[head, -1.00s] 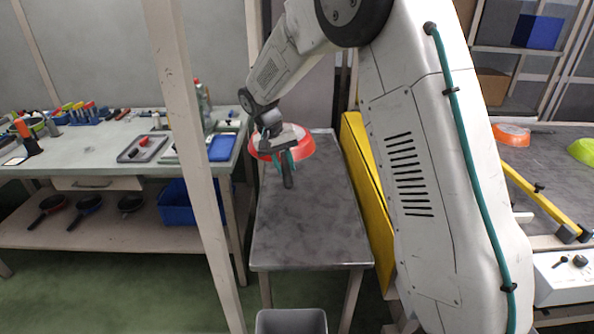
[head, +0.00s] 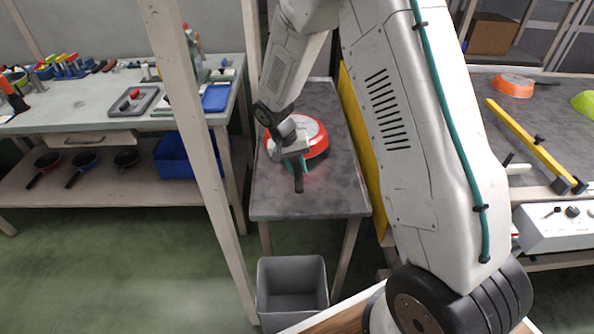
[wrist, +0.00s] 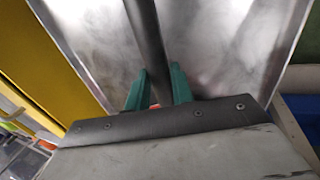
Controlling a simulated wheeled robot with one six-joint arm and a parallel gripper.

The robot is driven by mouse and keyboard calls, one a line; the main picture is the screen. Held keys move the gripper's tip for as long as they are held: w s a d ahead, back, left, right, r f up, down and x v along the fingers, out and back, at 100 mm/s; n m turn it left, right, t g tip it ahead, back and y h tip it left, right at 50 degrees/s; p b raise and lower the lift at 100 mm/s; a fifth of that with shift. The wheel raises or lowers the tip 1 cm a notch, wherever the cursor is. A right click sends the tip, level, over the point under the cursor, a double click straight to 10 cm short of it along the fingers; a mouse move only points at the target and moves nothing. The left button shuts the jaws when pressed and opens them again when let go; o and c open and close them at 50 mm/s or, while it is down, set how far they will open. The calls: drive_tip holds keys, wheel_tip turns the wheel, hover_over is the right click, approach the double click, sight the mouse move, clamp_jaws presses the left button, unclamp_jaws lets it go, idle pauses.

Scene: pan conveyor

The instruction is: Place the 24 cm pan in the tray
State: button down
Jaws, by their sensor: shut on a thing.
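In the wrist view the handle (wrist: 148,40) runs between the teal fingers (wrist: 158,90); the pan body is almost wholly hidden there. A grey tray (head: 154,92) with small items lies on the left bench. A wood-bottomed, white-edged thing (head: 318,318) shows at the bottom edge; I cannot tell whether it is a tray.
A post (head: 186,140) stands left of the table. A grey bin (head: 291,264) is on the floor in front. A yellow panel (head: 357,130) borders the table's right. Another orange pan (head: 513,86) and a green one (head: 585,103) are at the right. Several pans lie on the left shelf.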

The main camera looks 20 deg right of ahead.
wheel_tip(320, 180, down, 2)
drive_tip(key=shift+f, duration=0.15)
drive_tip(key=c, duration=1.2)
unclamp_jaws()
